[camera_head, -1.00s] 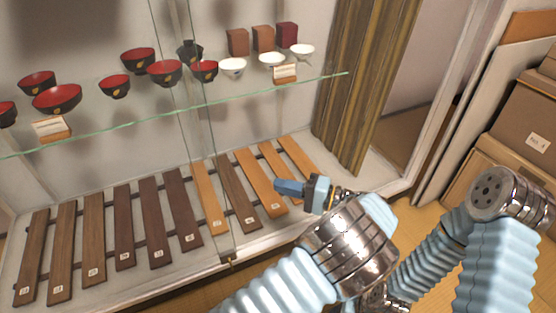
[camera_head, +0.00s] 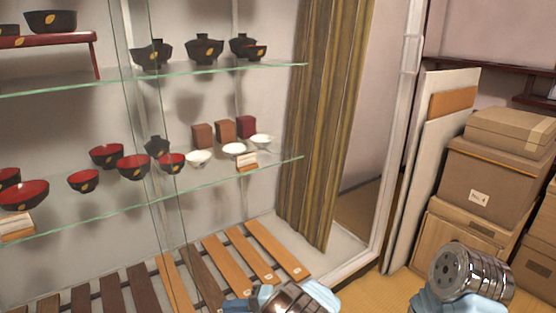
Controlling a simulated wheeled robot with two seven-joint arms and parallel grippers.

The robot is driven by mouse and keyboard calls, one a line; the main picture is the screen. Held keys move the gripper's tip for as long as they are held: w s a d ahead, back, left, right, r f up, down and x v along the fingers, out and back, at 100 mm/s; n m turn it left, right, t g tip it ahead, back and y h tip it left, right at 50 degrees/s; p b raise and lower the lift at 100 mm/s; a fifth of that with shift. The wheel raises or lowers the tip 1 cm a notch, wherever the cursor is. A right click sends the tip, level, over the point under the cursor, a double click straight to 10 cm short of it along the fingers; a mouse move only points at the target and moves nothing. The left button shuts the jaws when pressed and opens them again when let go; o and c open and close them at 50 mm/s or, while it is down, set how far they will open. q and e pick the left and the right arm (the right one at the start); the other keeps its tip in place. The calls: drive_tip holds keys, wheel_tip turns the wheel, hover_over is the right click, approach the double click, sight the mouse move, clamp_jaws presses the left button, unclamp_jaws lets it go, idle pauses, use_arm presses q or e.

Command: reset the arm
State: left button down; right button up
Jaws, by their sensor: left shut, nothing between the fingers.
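My left gripper (camera_head: 238,305) shows at the bottom edge of the head view, in front of the wooden slats. Its blue fingers point left and are shut with nothing between them. My left wrist, a ribbed metal joint, is right behind it and is cut off by the frame edge. Another metal joint of my own arm shows at the bottom right, with no gripper visible on it.
A glass display cabinet holds red-black bowls (camera_head: 133,167) and white bowls (camera_head: 198,159) on a glass shelf (camera_head: 120,208). Wooden slats (camera_head: 272,250) lie at its bottom. A curtain (camera_head: 325,130) hangs at its right. Cardboard boxes (camera_head: 490,180) are stacked at the right.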

use_arm(q)
drive_tip(key=s+a+f+g+h+p, duration=0.1)
drive_tip(key=s+a+f+g+h, duration=0.2)
drive_tip(key=s+f+h, duration=0.45)
drive_tip(key=s+a+f+g+h, duration=0.2)
drive_tip(key=s+a+f, duration=0.15)
drive_tip(key=f, duration=0.75)
drive_tip(key=s+d+f+n+t+h+p, duration=0.1)
drive_tip(key=s+d+n+t+h, duration=0.3)
drive_tip(key=s+h, duration=0.3)
drive_tip(key=d+n+h, duration=0.1)
drive_tip(key=h, duration=0.2)
drive_tip(key=shift+s+d+f+n+p, duration=0.25)
drive_tip(key=shift+s+d+n+p, duration=0.05)
drive_tip(key=shift+s+d+p, duration=0.05)
drive_tip(key=shift+a, duration=0.1)
